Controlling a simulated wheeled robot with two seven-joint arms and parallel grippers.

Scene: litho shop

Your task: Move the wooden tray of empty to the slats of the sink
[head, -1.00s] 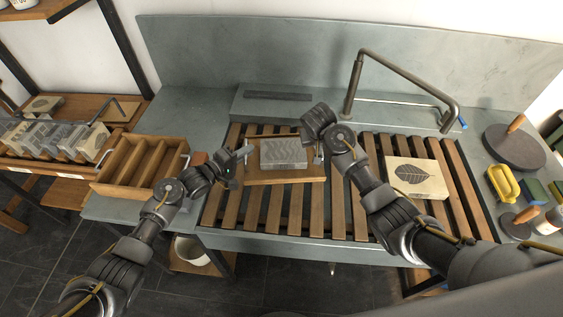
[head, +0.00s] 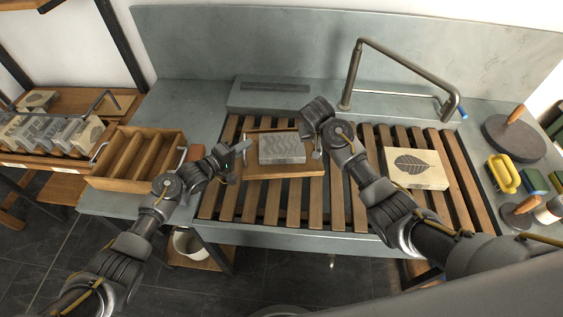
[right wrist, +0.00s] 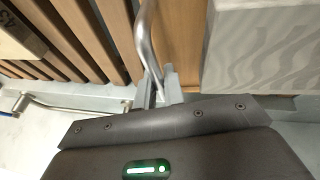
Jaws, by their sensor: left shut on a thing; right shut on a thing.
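The wooden tray (head: 302,171) is over the slats of the sink (head: 226,184), left of their middle. It looks level and at or very near the slats; I cannot tell whether it touches them. A grey block with a wave pattern (head: 282,148) lies on it. My left gripper (head: 239,154) is shut at the tray's left end, its handle mostly hidden. My right gripper (head: 316,149) is shut on the metal handle at the right end. In the right wrist view this handle (right wrist: 146,38) runs between the fingers, beside the tray's wood (right wrist: 182,38) and the block (right wrist: 258,52).
A pale block with a leaf print (head: 415,168) lies on the slats at right. An empty compartmented wooden tray (head: 135,158) stands on the left counter. A bent faucet (head: 403,70) rises behind the slats. A yellow-handled tool (head: 503,174) and a round grey disc (head: 513,138) are at far right.

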